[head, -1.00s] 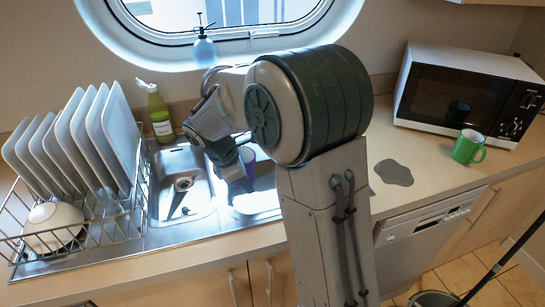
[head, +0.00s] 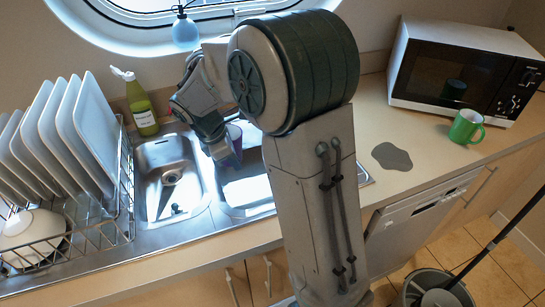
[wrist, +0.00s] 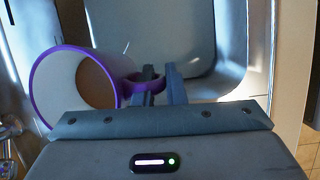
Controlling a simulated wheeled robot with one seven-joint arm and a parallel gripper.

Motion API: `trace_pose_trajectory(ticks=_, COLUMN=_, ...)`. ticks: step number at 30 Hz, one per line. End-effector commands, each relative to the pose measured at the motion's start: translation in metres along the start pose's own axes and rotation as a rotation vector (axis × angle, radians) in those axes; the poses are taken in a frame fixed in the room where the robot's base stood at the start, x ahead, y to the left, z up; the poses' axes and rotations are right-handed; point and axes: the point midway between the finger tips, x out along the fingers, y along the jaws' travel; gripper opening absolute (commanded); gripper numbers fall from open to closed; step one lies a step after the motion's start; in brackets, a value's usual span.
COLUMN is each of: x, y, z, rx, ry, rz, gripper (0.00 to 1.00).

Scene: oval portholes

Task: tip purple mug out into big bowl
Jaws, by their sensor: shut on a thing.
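The purple mug has a white inside, a purple rim and a purple handle. In the wrist view the mug (wrist: 88,88) is left of my gripper (wrist: 160,82), whose fingers are shut on its handle. Its mouth faces the camera; a tan patch shows inside, and I cannot tell whether it is drink or shade.
The steel sink (head: 152,155) lies below my gripper. The dish rack (head: 125,205) holds several plates (head: 85,130). A green soap bottle (head: 142,105) stands behind the sink. At the right are a grey spill-shaped patch (head: 392,157), a green mug (head: 466,127) and a microwave (head: 462,75).

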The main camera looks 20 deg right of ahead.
Motion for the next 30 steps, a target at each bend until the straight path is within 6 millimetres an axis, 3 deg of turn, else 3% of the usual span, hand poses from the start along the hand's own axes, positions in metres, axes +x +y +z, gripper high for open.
trace_pose_trajectory(ticks=8, x=0.021, y=0.0, z=0.005, rx=0.014, ry=0.137, rz=0.0, gripper=0.0)
trace_pose_trajectory(ticks=10, x=0.049, y=-0.002, z=-0.001, rx=0.014, ry=0.181, rz=-0.003, gripper=0.0)
trace_pose_trajectory(ticks=16, x=0.097, y=-0.004, z=-0.009, rx=0.018, ry=0.305, rz=-0.005, gripper=0.0)
trace_pose_trajectory(ticks=19, x=0.08, y=-0.002, z=0.002, rx=0.021, ry=0.361, rz=-0.002, gripper=0.0)
trace_pose_trajectory(ticks=30, x=0.08, y=-0.003, z=0.021, rx=0.025, ry=0.561, rz=-0.005, gripper=0.0)
